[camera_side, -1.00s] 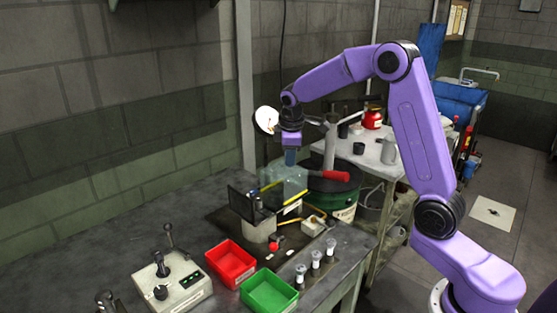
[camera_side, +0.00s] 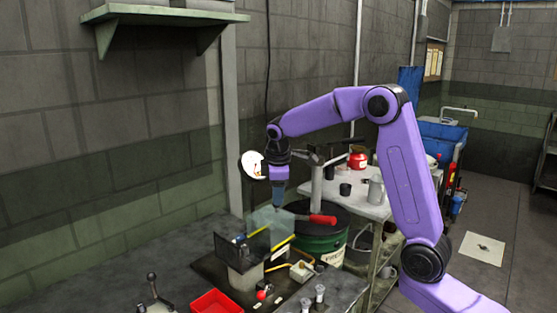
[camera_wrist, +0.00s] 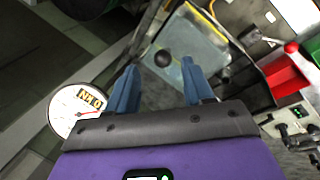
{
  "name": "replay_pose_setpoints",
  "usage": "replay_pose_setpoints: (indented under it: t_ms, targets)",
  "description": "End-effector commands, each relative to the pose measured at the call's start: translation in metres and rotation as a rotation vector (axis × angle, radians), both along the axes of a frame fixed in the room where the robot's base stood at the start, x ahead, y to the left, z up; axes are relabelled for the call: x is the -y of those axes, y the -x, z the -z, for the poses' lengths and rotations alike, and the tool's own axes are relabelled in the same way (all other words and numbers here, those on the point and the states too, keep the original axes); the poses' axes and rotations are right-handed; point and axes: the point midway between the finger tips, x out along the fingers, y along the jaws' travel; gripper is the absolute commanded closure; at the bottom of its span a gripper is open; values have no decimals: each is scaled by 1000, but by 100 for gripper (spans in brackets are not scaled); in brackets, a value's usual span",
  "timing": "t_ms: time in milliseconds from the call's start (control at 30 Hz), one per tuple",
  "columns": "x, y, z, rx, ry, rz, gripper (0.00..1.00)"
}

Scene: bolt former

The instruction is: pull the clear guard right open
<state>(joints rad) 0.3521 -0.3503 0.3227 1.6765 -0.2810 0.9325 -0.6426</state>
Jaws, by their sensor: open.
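The clear guard (camera_side: 272,228) is a see-through box over the machine on the bench, with a yellow strip along its lower edge. In the wrist view the guard (camera_wrist: 198,42) lies just beyond my fingers, and a dark round knob (camera_wrist: 164,59) shows in front of it. My gripper (camera_side: 278,199) points down just above the guard in the side view. In the wrist view my gripper (camera_wrist: 157,78) has its two blue fingers spread, with nothing between them. The knob appears between and beyond the fingertips. I cannot tell whether anything touches.
A white dial gauge (camera_side: 253,165) is close left of my gripper. A dark panel (camera_side: 240,248) stands left of the guard. A red handle (camera_side: 322,219) and green drum (camera_side: 318,243) are to the right. A red bin (camera_side: 216,303) is in front.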

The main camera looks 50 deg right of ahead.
Motion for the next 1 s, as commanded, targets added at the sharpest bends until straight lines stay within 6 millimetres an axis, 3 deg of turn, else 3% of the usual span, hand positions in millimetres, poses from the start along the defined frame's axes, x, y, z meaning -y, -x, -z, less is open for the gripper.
replay_pose_setpoints:
  t_ms: [500,700,1000]
  targets:
    - [-24,23,-103,6,0,1,48]
    - [-29,29,-125,2,0,2,48]
    - [-30,31,-132,0,0,2,48]
